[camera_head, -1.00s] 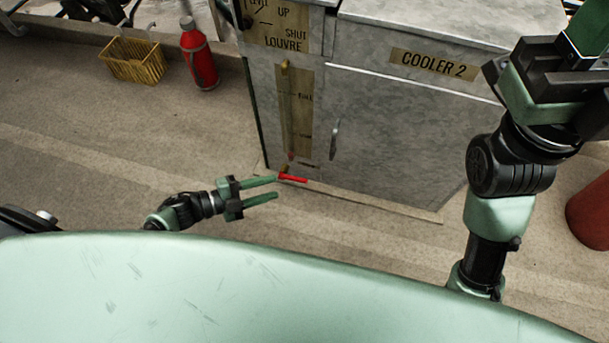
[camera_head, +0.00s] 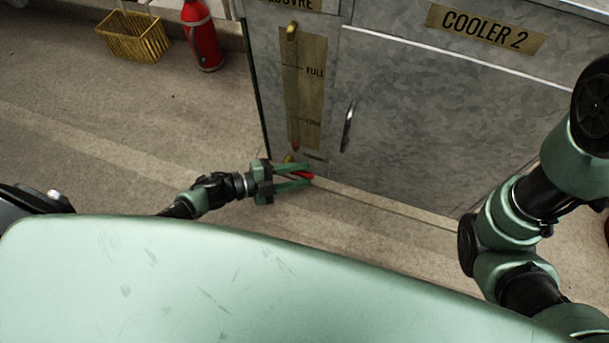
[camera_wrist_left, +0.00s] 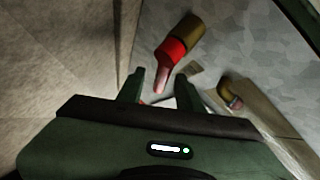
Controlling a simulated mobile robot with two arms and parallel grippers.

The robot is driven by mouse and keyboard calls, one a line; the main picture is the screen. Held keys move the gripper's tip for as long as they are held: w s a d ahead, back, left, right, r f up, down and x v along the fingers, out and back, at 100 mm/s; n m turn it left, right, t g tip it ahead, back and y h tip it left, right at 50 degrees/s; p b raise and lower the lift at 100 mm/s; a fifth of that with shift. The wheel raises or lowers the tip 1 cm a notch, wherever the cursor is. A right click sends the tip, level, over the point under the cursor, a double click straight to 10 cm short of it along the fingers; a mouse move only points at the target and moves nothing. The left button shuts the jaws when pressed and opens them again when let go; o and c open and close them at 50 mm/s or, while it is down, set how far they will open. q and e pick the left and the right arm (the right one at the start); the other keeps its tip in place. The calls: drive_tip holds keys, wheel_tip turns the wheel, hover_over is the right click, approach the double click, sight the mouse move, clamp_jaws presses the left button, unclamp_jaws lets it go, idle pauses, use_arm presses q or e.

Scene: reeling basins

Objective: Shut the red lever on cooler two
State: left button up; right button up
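The red lever (camera_head: 303,174) sits low on the front of cooler two (camera_head: 440,120), near its bottom left corner, beside a brass fitting. My left gripper (camera_head: 309,178) is at the lever, its two fingers apart with the red lever showing between them in the head view. In the left wrist view the red lever (camera_wrist_left: 170,60) hangs from a brass valve body (camera_wrist_left: 188,34), and its pale end reaches between the open fingertips (camera_wrist_left: 160,82). I cannot tell whether a finger touches it. My right gripper is out of view; only my right arm shows.
A brass sight gauge (camera_head: 292,90) runs up the cooler front above the lever, and a door handle (camera_head: 348,126) is to its right. A second brass fitting (camera_wrist_left: 230,92) shows in the wrist view. Floor left is clear.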

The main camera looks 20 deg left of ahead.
use_arm(q)
drive_tip(key=shift+x, duration=0.75)
clamp_jaws()
drive_tip(key=shift+a, duration=0.1)
idle(0.8)
